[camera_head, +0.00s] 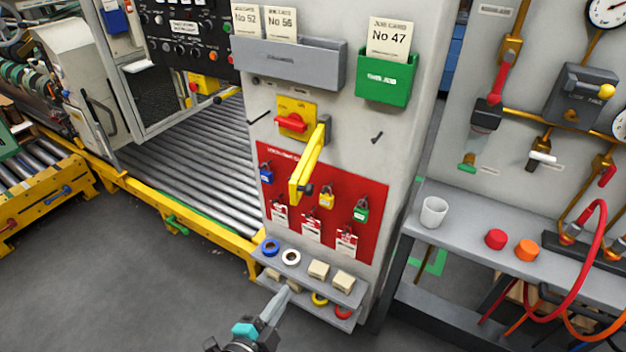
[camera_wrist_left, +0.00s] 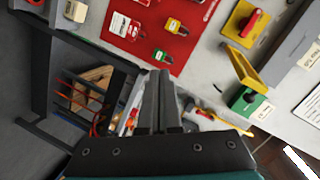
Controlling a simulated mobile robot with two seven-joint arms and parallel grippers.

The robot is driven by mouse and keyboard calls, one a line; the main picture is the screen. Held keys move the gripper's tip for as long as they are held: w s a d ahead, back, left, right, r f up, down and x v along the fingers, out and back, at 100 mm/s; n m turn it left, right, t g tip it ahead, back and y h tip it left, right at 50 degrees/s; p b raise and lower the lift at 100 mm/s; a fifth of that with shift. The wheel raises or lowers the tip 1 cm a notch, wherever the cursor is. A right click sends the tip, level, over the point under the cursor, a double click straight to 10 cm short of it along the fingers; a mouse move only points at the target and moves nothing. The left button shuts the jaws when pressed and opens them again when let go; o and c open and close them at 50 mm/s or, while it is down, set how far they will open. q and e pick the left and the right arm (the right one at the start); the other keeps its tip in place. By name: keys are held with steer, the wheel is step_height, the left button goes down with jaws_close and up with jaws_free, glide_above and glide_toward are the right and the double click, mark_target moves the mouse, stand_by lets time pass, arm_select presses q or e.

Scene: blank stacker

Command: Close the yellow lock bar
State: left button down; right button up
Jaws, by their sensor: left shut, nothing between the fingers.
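The yellow lock bar (camera_head: 308,165) is on the grey cabinet, beside the red rotary switch (camera_head: 291,122) on its yellow plate. The bar also shows in the left wrist view (camera_wrist_left: 242,66), right of the fingers. My left gripper (camera_head: 284,293) is shut and empty, low in front of the cabinet's small shelves and well below the bar. Its shut fingers show in the left wrist view (camera_wrist_left: 158,92). My right gripper is not in view.
A red lockout board (camera_head: 292,168) with padlocks and tags lies behind the bar. Below it, shelves (camera_head: 306,282) hold tape rolls and blocks. A green card holder (camera_head: 384,80) hangs upper right. A side bench (camera_head: 465,238) stands at right; open floor lies left.

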arm_select(q)
steer(key=d+r+m+t+h+p, duration=0.1)
steer(key=d+r+m+h+p, duration=0.15)
steer(key=r, duration=0.65)
steer(key=d+r+m+h+p, duration=0.15)
steer(key=r+m, duration=0.25)
steer(key=r, duration=0.5)
steer(key=r+x, duration=0.1)
steer(key=x, duration=1)
steer(key=shift+w+a+f+m+b, duration=0.15)
steer(key=shift+w+a+b, duration=0.1)
steer(key=shift+a, duration=0.7)
steer(key=shift+w+a+m+b, duration=0.1)
steer(key=shift+a+b, duration=0.15)
steer(key=shift+a, duration=0.75)
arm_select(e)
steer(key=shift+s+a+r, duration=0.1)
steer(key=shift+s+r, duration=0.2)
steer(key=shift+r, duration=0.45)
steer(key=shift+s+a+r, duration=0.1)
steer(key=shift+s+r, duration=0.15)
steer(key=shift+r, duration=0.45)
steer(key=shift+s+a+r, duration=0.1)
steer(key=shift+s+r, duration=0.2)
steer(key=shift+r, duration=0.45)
arm_select(q)
steer(key=shift+a, duration=0.1)
